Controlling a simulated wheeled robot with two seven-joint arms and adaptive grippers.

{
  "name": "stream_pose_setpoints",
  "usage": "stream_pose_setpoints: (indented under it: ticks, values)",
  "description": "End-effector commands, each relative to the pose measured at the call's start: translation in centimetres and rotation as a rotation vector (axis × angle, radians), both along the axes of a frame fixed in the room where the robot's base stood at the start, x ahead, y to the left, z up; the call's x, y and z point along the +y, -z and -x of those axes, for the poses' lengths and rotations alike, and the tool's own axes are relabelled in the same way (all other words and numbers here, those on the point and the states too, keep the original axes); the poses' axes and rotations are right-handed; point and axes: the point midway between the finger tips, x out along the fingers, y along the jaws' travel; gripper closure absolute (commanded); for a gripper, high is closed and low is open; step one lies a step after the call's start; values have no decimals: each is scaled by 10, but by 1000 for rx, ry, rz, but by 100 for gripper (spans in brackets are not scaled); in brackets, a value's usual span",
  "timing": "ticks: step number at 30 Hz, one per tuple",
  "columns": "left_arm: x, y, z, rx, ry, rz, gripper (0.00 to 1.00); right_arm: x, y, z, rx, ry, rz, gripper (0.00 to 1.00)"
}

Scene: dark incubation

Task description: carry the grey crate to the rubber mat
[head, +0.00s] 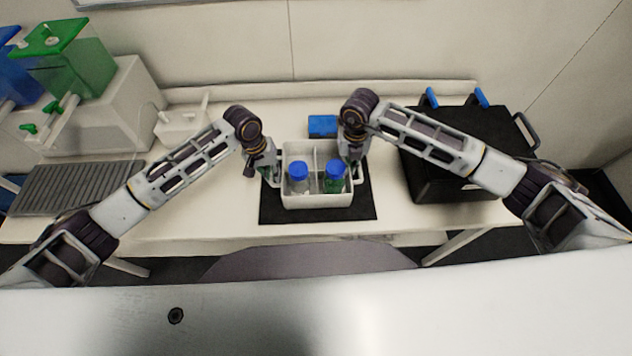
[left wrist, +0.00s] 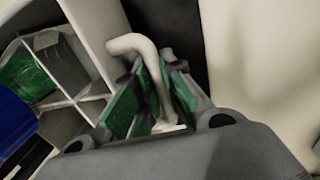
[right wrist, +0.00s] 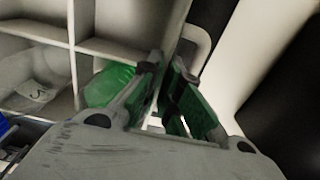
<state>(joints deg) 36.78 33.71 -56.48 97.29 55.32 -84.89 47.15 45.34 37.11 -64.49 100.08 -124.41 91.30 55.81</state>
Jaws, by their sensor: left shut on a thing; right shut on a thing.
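The grey crate (head: 317,201) is over the black rubber mat (head: 367,208) in the head view; I cannot tell whether it touches the mat. It holds two blue-capped bottles, one clear (head: 299,184) and one green (head: 336,183). My left gripper (head: 275,174) is shut on the crate's left handle, which shows between its green pads in the left wrist view (left wrist: 150,70). My right gripper (head: 357,170) is shut on the right handle, seen in the right wrist view (right wrist: 197,50). The crate looks level.
A black box (head: 440,185) with blue clips stands right of the mat. A blue block (head: 322,126) lies behind the crate. A grey ribbed tray (head: 75,188) and green container (head: 70,65) are at left. Bare table lies between tray and mat.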

Motion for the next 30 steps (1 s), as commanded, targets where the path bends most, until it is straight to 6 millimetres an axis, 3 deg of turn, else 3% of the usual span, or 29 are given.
stream_pose_setpoints:
  ticks: [16, 17, 21, 30]
  values:
    - [3, 11, -1, 0, -4, -6, 100, -3, 10, -1, -1, 4, 6, 100]
    - [4, 12, -1, 0, -4, -7, 88, -4, 11, -1, 1, 4, 7, 94]
    - [3, 11, -1, 1, -4, -6, 70, -3, 10, 0, 1, 3, 6, 76]
    - [1, 10, 0, 0, -1, -1, 68, -1, 10, 0, 0, 1, 3, 73]
